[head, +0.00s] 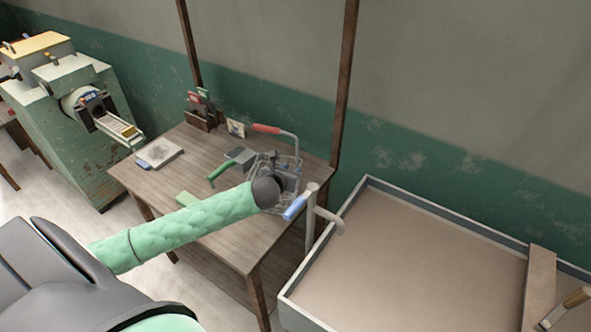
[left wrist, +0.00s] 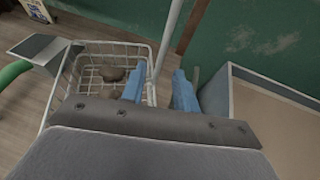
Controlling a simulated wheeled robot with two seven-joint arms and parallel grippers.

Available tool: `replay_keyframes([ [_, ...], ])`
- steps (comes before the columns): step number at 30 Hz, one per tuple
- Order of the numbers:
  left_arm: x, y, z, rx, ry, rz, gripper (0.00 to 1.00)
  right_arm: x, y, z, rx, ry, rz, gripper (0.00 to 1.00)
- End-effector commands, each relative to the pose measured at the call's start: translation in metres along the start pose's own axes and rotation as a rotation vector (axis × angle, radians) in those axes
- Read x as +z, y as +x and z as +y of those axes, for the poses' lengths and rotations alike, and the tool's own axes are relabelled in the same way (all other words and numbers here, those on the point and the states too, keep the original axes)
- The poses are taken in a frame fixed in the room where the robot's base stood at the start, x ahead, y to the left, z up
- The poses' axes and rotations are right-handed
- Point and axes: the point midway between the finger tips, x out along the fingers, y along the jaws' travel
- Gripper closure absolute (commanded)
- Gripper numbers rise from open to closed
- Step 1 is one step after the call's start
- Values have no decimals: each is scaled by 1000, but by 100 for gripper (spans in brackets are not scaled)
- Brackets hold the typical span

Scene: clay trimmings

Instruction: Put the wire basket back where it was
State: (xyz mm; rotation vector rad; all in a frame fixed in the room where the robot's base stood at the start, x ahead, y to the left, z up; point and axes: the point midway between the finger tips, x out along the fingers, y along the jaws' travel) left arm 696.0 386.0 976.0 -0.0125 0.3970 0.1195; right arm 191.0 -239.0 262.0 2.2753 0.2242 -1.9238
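The wire basket (head: 292,165) stands at the right end of the wooden table (head: 225,224). Its long handle has a red grip and rises above it. In the left wrist view the basket (left wrist: 98,43) holds some brown clay lumps (left wrist: 113,74). My left gripper (head: 294,207) is at the basket's near right side, partly hiding it. My right gripper is not in view.
A trowel-like tool with a green handle (head: 218,172) lies left of the basket. A green block (head: 188,199), a grey slab (head: 160,152) and a tool rack (head: 199,116) are on the table. A pale post (head: 311,222) and a large tray (head: 362,184) stand to the right.

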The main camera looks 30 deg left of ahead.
Motion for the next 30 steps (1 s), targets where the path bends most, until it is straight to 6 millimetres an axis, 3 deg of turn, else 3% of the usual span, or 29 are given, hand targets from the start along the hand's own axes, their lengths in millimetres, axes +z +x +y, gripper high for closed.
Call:
replay_keyframes([
  [3, -3, -19, 0, -1, 3, 0, 70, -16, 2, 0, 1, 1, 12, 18],
  [10, -1, -41, 0, 0, 2, 0, 70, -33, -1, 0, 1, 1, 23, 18],
  [30, 0, -45, 0, 0, 0, 0, 70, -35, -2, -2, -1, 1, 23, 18],
])
